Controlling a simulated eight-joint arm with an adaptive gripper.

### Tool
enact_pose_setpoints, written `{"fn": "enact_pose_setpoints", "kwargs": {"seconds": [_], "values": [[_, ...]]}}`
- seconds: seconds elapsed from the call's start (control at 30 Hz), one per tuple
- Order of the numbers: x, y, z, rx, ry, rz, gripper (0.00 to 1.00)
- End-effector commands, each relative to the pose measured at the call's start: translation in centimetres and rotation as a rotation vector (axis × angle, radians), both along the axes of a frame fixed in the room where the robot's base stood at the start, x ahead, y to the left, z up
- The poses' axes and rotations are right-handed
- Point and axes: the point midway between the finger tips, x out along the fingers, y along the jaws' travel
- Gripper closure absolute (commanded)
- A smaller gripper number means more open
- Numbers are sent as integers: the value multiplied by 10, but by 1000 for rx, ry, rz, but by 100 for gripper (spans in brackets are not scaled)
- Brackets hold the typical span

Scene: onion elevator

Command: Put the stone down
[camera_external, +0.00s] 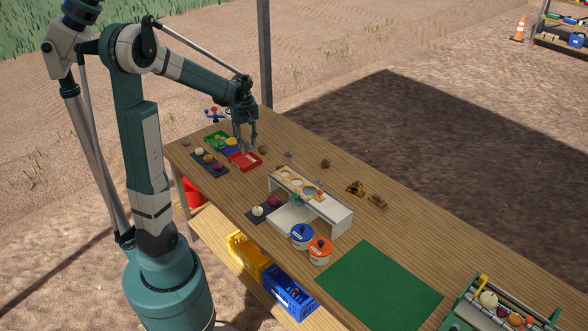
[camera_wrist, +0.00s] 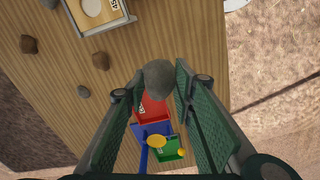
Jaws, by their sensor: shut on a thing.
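My gripper (camera_external: 246,147) hangs over the far left end of the wooden table, just above the red tray. In the wrist view my gripper (camera_wrist: 160,86) is shut on a grey stone (camera_wrist: 158,74), held at the fingertips. In that view the stone hides part of the red tray (camera_wrist: 148,105) beneath it. Several loose stones lie on the table, including a brown stone (camera_wrist: 28,45), another brown stone (camera_wrist: 100,60) and a small grey stone (camera_wrist: 83,92).
Blue (camera_wrist: 154,129) and green (camera_wrist: 172,150) trays adjoin the red one. A dark board (camera_external: 209,161) with round items lies beside them. A white stand (camera_external: 337,214), two lidded pots (camera_external: 302,237) and a green mat (camera_external: 379,284) occupy the nearer table. Bare wood surrounds the loose stones.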

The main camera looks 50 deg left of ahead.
Motion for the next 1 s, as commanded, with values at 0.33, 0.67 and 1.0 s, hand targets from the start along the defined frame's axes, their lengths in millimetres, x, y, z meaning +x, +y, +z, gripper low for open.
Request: {"fn": "enact_pose_setpoints", "kwargs": {"seconds": [0.33, 0.67, 1.0], "values": [[40, -59, 1, -1, -1, -174, 90], [75, -127, 1, -2, -1, -359, 90], [103, -203, 2, -3, -1, -549, 90]]}}
